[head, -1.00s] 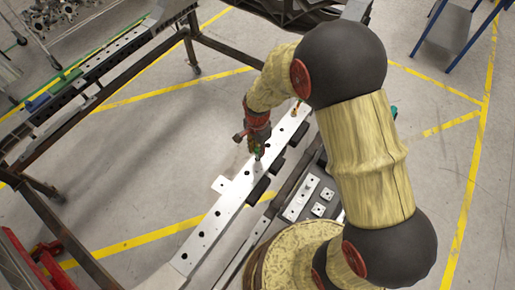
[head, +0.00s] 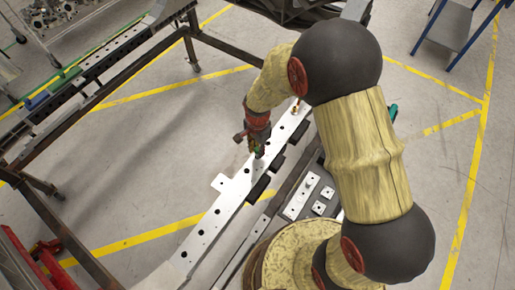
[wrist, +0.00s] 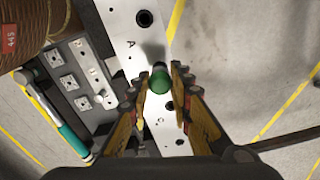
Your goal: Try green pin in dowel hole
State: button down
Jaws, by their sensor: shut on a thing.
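The green pin (wrist: 159,82) is between the fingertips of my gripper (wrist: 156,78) in the wrist view, seen nearly end-on with a dark part beyond it. In the head view the pin shows small and green (head: 259,153) under my gripper (head: 257,145), over the pale chassis rail (head: 226,206). My gripper is shut on the pin. The rail carries a row of dark holes; one large hole (wrist: 144,18) is ahead of the pin in the wrist view. The spot right under the pin is hidden, so I cannot tell whether its tip is in a hole.
A dark tray with pale drilled plates (head: 301,197) lies right of the rail; it also shows in the wrist view (wrist: 93,73). Black blocks (head: 258,188) sit along the rail's right side. A dark metal frame (head: 75,115) stands at left. Open floor lies left of the rail.

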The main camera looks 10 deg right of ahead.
jog(key=c, duration=1.5)
grip_release()
jog(key=shift+c, duration=0.2)
notch_tip(320, 180, up, 9)
jog(key=p, duration=0.6)
